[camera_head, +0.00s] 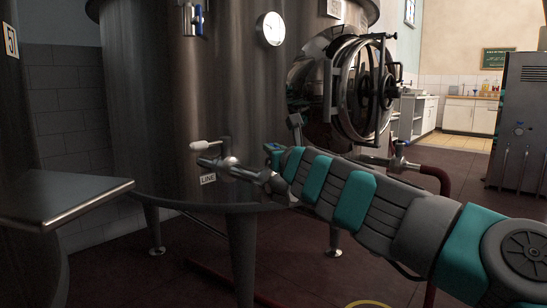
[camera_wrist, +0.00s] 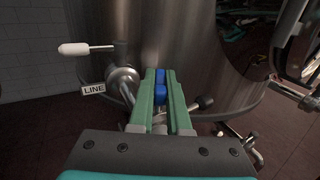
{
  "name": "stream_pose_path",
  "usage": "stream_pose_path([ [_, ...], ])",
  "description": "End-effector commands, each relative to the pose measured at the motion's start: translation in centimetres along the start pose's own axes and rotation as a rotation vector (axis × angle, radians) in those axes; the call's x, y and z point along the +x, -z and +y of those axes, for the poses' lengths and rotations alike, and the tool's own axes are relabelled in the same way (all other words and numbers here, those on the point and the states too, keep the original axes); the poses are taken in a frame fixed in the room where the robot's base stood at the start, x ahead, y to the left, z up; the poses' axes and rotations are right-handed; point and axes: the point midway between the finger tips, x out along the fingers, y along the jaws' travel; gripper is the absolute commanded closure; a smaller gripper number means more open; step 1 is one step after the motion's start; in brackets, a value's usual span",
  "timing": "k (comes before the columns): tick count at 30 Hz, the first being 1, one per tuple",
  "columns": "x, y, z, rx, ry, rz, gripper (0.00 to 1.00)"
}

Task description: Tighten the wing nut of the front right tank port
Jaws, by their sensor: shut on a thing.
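The large steel tank (camera_head: 240,90) fills the middle of the head view. Its port pipe (camera_head: 225,162) has a white-handled lever (camera_head: 205,145) and a "LINE" label beside it. The pipe (camera_wrist: 122,80) and white handle (camera_wrist: 88,48) also show in the wrist view, left of my fingers. My gripper (camera_wrist: 160,80) has its two green fingers on either side of a blue part (camera_wrist: 160,88), seemingly the wing nut, and is shut on it. In the head view my gripper (camera_head: 275,152) reaches the pipe's right end. The fingers hide much of the blue part and the pipe's end.
A round hatch (camera_head: 365,88) sticks out of the tank at right. A steel shelf (camera_head: 70,200) juts in at left. A steel cabinet (camera_head: 520,120) stands far right. Dark floor lies open beyond the tank legs.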

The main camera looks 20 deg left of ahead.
Motion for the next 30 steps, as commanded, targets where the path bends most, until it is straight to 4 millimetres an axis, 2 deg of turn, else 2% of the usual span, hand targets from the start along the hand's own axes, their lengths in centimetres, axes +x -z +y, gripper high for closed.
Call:
stream_pose_path([
  [8, 0.02, 0.11, 0.36, -0.001, 0.154, -0.001, 1.00],
  [21, 0.08, -0.18, 0.31, -0.005, 0.550, -0.002, 1.00],
  [30, 0.07, -0.24, 0.22, -0.004, 0.731, -0.003, 1.00],
])
